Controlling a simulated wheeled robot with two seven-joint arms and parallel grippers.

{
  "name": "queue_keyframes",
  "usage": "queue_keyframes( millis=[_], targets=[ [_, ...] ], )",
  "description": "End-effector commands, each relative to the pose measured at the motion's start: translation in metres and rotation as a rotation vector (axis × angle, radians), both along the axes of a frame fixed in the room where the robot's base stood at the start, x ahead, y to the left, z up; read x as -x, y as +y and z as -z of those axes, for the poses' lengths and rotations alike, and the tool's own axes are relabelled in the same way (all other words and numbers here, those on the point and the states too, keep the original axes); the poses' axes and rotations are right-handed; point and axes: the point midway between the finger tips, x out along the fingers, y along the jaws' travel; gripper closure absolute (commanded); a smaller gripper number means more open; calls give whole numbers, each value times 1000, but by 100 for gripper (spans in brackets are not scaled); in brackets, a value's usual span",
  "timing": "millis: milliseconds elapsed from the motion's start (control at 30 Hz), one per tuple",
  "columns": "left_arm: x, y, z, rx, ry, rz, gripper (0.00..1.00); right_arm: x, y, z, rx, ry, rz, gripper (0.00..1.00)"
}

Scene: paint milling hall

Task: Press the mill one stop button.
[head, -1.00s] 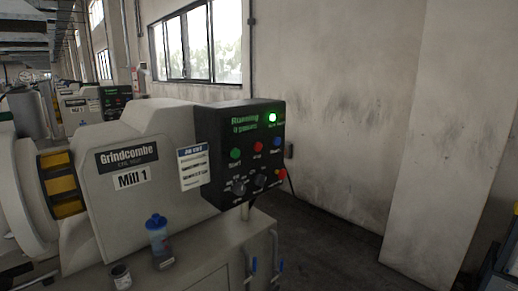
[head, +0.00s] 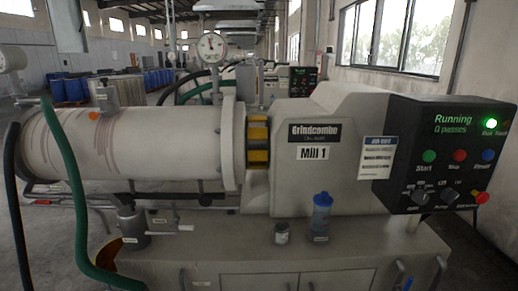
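The mill one machine (head: 350,140) stands in front of me in the head view, with a "Mill 1" label on its pale housing. Its black control panel (head: 400,165) is at the right and its display reads "Running, 0 passes". The red stop button (head: 459,156) sits in the panel's middle row, between the green start button (head: 429,156) and the blue reset button (head: 488,155). A green lamp (head: 491,123) is lit above them. Neither of my grippers shows in the view.
Blue drums (head: 75,90) stand far back.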

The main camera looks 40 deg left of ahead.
Motion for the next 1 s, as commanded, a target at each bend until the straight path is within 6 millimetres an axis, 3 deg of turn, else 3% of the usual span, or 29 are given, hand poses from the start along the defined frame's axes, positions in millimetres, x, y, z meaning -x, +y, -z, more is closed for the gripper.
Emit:
queue_keyframes(
  millis=[33, 200, 1000],
  targets=[
    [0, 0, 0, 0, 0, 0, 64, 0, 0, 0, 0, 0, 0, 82],
    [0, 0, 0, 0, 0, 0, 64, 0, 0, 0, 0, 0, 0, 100],
    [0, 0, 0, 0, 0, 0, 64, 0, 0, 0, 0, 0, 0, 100]
  ],
)
